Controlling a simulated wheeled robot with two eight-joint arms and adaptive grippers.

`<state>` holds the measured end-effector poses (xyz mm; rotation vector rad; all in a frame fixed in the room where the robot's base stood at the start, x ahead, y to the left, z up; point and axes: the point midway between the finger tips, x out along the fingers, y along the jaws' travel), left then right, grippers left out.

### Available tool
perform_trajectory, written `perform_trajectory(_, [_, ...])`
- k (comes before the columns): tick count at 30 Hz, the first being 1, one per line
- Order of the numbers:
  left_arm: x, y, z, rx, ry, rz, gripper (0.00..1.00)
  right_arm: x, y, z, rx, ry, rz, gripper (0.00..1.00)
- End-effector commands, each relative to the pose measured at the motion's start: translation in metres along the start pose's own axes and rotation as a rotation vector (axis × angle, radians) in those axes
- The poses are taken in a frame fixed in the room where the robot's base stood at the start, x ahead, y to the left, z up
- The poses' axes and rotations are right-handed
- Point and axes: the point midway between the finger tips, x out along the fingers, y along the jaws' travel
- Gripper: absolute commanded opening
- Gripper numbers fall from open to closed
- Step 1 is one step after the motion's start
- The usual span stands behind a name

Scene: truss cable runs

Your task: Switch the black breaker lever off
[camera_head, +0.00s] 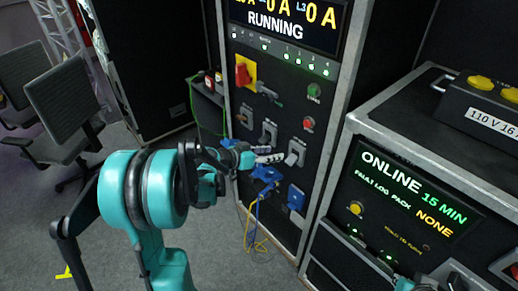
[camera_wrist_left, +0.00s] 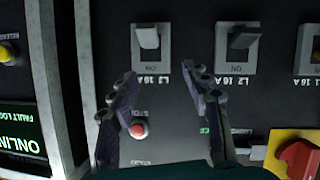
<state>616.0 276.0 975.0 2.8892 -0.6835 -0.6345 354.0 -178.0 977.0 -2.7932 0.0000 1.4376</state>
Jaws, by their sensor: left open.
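The breaker panel (camera_head: 275,110) has a row of three breakers. A dark lever sits in the middle breaker, labelled L2 16 A (camera_head: 268,132); in the left wrist view this dark lever (camera_wrist_left: 243,38) is at upper right. The right breaker, L3 16 A (camera_head: 294,152), has a pale lever; its lever (camera_wrist_left: 148,37) is at upper left in the wrist view. The left breaker (camera_head: 243,119) is cut off at the wrist view's right edge. My left gripper (camera_head: 265,157) is open and empty, in front of the panel; its fingertips (camera_wrist_left: 160,78) show below the L3 and L2 breakers.
A red and yellow rotary switch (camera_head: 244,72) and a red button (camera_head: 308,123) sit on the panel. Blue sockets (camera_head: 295,197) with hanging cables are below the breakers. A cabinet with a screen (camera_head: 415,195) stands right. Chairs (camera_head: 65,100) stand left on clear floor.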

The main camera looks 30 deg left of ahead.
Motion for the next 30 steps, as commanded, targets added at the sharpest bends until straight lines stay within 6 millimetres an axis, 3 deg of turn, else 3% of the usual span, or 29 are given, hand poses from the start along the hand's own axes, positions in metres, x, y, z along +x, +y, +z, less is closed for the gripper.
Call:
perform_trajectory(1, [0.004,-0.027,0.010,0.018,0.056,-0.005,0.48,0.007,0.000,0.005,0.000,0.000,0.000,0.00])
perform_trajectory(3, [0.006,-0.056,0.018,0.056,0.139,-0.009,0.48,0.011,0.000,0.008,0.000,0.000,0.000,0.00])
perform_trajectory(6, [0.002,-0.090,0.031,0.106,0.244,-0.027,0.48,0.016,0.000,0.012,0.000,0.000,0.000,0.00])
perform_trajectory(10, [-0.005,-0.119,0.044,0.157,0.340,-0.051,0.48,0.020,0.000,0.014,0.000,0.000,0.000,0.00])
perform_trajectory(17, [-0.004,-0.132,0.049,0.189,0.393,-0.068,0.48,0.023,0.000,0.017,0.000,0.000,0.000,0.00])
perform_trajectory(30, [0.055,-0.134,0.024,0.187,0.391,-0.068,0.48,0.038,0.000,0.028,0.000,0.000,0.000,0.00])
